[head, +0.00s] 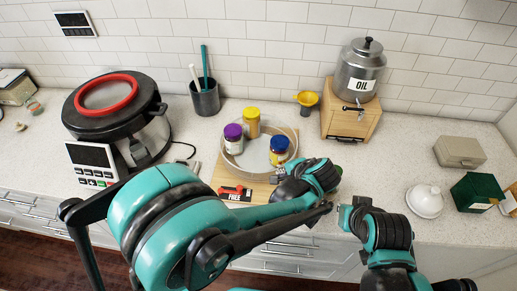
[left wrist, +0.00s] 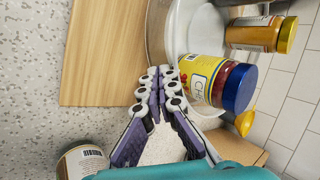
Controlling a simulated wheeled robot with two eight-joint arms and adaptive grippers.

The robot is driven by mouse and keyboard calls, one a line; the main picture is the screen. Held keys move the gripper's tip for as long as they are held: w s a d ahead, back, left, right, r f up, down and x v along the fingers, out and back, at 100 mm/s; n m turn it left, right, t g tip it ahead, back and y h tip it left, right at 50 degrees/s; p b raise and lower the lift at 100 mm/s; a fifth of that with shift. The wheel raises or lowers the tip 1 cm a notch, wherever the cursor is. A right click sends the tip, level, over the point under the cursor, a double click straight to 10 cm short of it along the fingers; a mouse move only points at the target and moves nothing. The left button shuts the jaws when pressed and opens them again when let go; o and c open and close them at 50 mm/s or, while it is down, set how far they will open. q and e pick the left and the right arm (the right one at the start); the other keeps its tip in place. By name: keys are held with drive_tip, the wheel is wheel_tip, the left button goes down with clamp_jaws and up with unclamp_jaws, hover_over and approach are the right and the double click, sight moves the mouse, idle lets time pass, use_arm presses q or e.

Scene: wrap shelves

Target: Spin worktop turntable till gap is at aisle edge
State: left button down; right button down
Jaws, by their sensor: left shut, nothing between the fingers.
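The turntable (head: 246,167) is a round, pale tray with a raised rim on a wooden board. It carries a purple-lidded jar (head: 233,137) at left, a yellow-lidded jar (head: 251,123) at the back and a blue-lidded jar (head: 279,151) at right. Its bare gap faces the front and front left. My left gripper (head: 283,179) is at the turntable's right front, partly hidden by its wrist. In the left wrist view the left gripper (left wrist: 160,82) is shut and empty, its tips at the rim beside the blue-lidded jar (left wrist: 210,82); contact is unclear. My right gripper (head: 346,207) is partly hidden.
A cooker (head: 118,115) stands left, an oil can (head: 360,70) on a wooden stand back right. Another jar (left wrist: 82,162) stands near the left gripper.

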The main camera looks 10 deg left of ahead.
use_arm(q)
drive_tip(key=shift+w+d, duration=0.6)
drive_tip(key=shift+w, duration=0.05)
drive_tip(key=shift+s+d, duration=1.2)
drive_tip(key=shift+s, duration=0.1)
drive_tip(key=shift+r, duration=0.1)
drive_tip(key=v, duration=0.8)
drive_tip(key=shift+s+d, duration=0.1)
drive_tip(key=shift+s, duration=0.05)
